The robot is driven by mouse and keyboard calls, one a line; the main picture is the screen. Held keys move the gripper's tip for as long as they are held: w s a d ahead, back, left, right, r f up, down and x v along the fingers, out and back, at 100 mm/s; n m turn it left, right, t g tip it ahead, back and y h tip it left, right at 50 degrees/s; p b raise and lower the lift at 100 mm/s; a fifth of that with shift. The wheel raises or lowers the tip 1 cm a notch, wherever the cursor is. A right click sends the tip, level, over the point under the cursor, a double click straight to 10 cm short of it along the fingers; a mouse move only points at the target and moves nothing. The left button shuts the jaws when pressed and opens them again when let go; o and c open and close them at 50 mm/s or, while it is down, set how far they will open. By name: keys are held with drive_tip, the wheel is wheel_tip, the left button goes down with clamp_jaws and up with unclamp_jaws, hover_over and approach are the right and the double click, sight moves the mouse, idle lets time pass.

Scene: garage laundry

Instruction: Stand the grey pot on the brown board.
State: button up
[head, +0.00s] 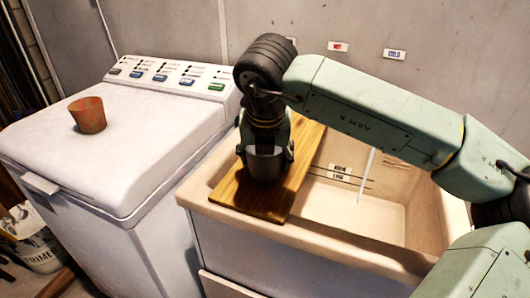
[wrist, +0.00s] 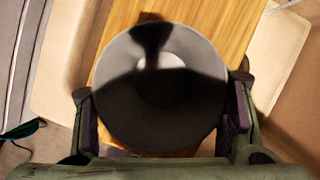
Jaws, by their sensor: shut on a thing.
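The grey pot (head: 266,165) is between the fingers of my gripper (head: 265,155), over the near part of the brown board (head: 243,198). In the wrist view I look down into the round pot (wrist: 160,95), with a finger on each side, and my gripper (wrist: 160,115) is shut on it. The pot looks upright. The board (wrist: 220,25) lies across the left part of the sink. The pot's base is at or just above the board; I cannot tell whether they touch.
The sink basin (head: 345,205) is open to the right of the board. A white washing machine (head: 120,165) stands on the left with a rusty brown pot (head: 88,115) on its lid. A white bucket (head: 40,250) is on the floor at far left.

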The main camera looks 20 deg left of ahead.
drive_tip(key=shift+f, duration=0.1)
drive_tip(key=shift+f+b, duration=0.2)
drive_tip(key=shift+b, duration=0.2)
drive_tip(key=o, duration=1.1)
drive_tip(key=shift+r, duration=0.1)
drive_tip(key=shift+r+p, duration=0.2)
drive_tip(key=shift+p, duration=0.15)
drive_tip(key=b+v, duration=0.1)
drive_tip(key=v, duration=1.1)
